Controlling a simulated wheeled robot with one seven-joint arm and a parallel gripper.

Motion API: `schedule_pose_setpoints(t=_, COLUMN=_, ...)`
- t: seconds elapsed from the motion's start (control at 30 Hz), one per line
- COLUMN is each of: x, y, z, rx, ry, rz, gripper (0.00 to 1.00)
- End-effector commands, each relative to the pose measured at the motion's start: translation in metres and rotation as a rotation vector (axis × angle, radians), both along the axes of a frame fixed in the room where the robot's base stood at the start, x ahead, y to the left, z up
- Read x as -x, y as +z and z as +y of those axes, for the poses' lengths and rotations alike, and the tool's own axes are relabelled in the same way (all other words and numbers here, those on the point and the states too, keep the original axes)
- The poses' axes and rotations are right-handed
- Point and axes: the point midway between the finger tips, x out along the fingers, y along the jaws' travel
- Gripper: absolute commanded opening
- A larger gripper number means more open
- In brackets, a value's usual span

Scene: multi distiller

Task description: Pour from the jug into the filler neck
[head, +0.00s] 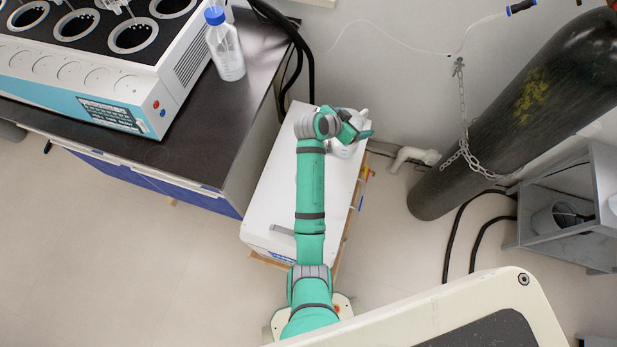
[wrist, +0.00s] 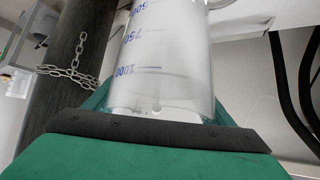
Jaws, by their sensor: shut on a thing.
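My gripper (head: 356,131) is at the far end of my green arm, over the back of the white box (head: 272,205). It is shut on the jug (head: 343,149), which shows as a whitish shape, partly covered by the gripper. In the wrist view the jug (wrist: 165,65) is clear and translucent, with blue marks 500, 750 and 1000. The 1000 mark is nearest the dark jaw edge (wrist: 155,130). The jug's mouth and its liquid level cannot be made out. I cannot make out the filler neck; the jug and gripper cover part of the box's back.
A dark bench (head: 215,125) with a large instrument (head: 105,75) and a blue-capped bottle (head: 227,52) stands left of the box. A chained dark gas cylinder (head: 500,120) leans at the right. Black hoses (head: 297,45) run behind the bench. The floor at the left is clear.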

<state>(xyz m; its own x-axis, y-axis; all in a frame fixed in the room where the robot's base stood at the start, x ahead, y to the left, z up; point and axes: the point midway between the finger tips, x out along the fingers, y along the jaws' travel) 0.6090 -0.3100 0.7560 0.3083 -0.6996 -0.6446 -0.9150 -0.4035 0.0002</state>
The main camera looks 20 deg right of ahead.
Motion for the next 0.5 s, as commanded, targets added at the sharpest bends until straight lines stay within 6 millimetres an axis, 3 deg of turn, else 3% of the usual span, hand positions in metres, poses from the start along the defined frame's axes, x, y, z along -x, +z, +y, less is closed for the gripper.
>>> schedule_pose_setpoints(t=0.5, x=0.005, y=0.009, z=0.014, rx=0.194, ry=0.000, rz=-0.089, gripper=0.15)
